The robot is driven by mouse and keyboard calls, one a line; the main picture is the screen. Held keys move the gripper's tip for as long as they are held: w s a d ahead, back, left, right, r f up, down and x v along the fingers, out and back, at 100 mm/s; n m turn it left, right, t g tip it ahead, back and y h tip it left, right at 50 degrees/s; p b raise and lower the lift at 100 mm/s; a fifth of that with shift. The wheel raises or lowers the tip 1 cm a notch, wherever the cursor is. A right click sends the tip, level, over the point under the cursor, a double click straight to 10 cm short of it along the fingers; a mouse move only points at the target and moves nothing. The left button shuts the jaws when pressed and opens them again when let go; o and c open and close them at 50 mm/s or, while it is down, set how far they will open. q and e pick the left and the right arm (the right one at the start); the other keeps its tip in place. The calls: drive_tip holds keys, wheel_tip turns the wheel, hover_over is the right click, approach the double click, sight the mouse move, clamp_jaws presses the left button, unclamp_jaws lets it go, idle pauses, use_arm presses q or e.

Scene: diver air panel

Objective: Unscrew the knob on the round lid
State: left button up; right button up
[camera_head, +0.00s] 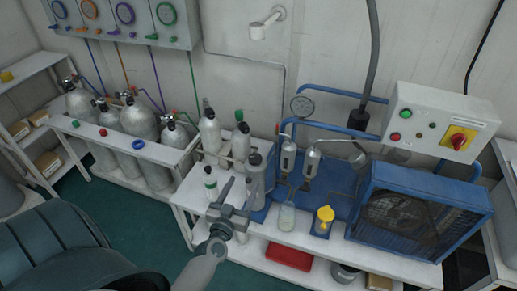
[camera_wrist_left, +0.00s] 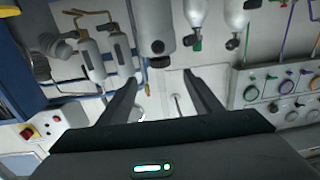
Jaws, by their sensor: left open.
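A grey upright cylinder (camera_head: 256,180) stands on the white bench, with a round lid and a small dark knob (camera_head: 255,160) on top. In the left wrist view, the cylinder (camera_wrist_left: 153,18) shows at top centre, with the dark knob (camera_wrist_left: 158,45) at its near end. My left gripper (camera_head: 240,186) is open and empty, with its fingers pointing up just left of and in front of the cylinder. In the left wrist view, the gripper (camera_wrist_left: 160,77) has a clear gap between its fingers, and the knob lies beyond the tips, apart from them. My right gripper is not in view.
Several bottles (camera_head: 210,130) stand close behind and left of the cylinder. A gauge (camera_head: 301,105), metal filters (camera_head: 312,160), a yellow-topped cup (camera_head: 325,215) and a blue caged fan (camera_head: 405,220) crowd the right. A red box (camera_head: 289,255) lies on the lower shelf.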

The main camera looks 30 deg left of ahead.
sight(258, 154)
use_arm(q)
drive_tip(key=shift+w, duration=0.15)
drive_tip(key=x, duration=1.7)
drive_tip(key=shift+w+f, duration=0.1)
drive_tip(key=shift+c, duration=0.7)
drive_tip(key=c, duration=0.9)
